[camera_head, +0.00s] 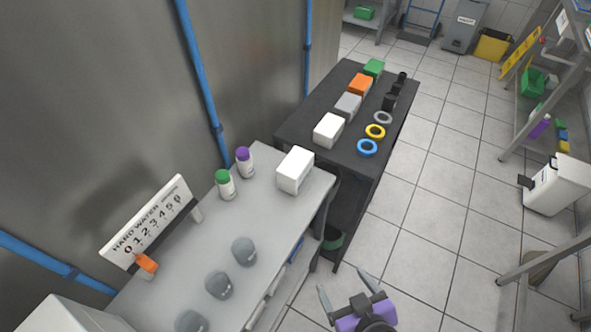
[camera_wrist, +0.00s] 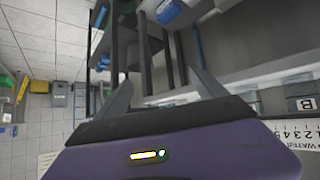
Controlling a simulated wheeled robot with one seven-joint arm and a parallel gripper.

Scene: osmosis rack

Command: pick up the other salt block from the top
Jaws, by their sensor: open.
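A white block (camera_head: 295,170) stands upright at the far right corner of the grey table top. Another white block (camera_head: 328,130) lies at the near end of a row of blocks on the black table. No label on either shows which is a salt block. My gripper (camera_head: 341,279), purple with two grey fingers, is open and empty. In the head view it is over the floor to the right of the grey table, apart from both blocks. In the wrist view my open fingers (camera_wrist: 160,84) point toward the table legs and shelves; I cannot make out either white block there.
The black table (camera_head: 345,165) carries grey and orange blocks and coloured rings.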

